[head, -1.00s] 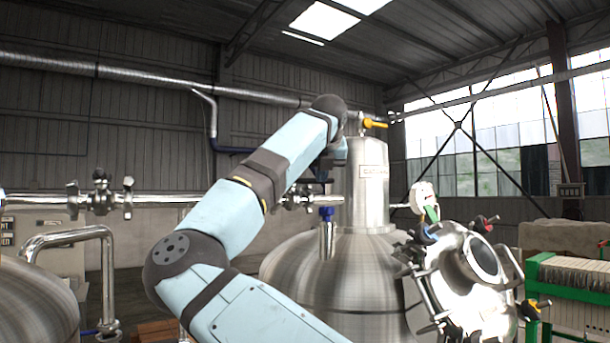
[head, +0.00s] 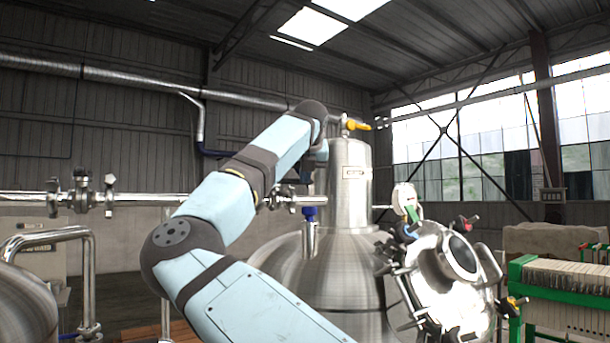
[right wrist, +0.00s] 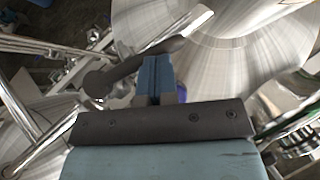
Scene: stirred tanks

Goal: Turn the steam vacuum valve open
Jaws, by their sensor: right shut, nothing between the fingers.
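My right arm crosses the middle of the head view, and its wrist end stands just left of the tank's neck. The right gripper's blue fingers show in the right wrist view (right wrist: 157,70), shut with nothing between them. A dark grey lever (right wrist: 135,65) with a rounded end lies across the view at the fingertips; I cannot tell whether they touch it. In the head view a steel pipe valve (head: 284,196) shows partly behind my forearm, beside the tank neck. I cannot tell for certain which fitting is the steam vacuum valve. My left gripper is not in view.
The steel tank (head: 350,205) stands centre, with a yellow-handled valve (head: 357,125) on top, a blue-capped fitting (head: 309,214), a gauge (head: 404,196) and a clamped hatch (head: 462,257). Another pipe valve (head: 82,193) is at left. A green-framed filter press (head: 555,290) stands at right.

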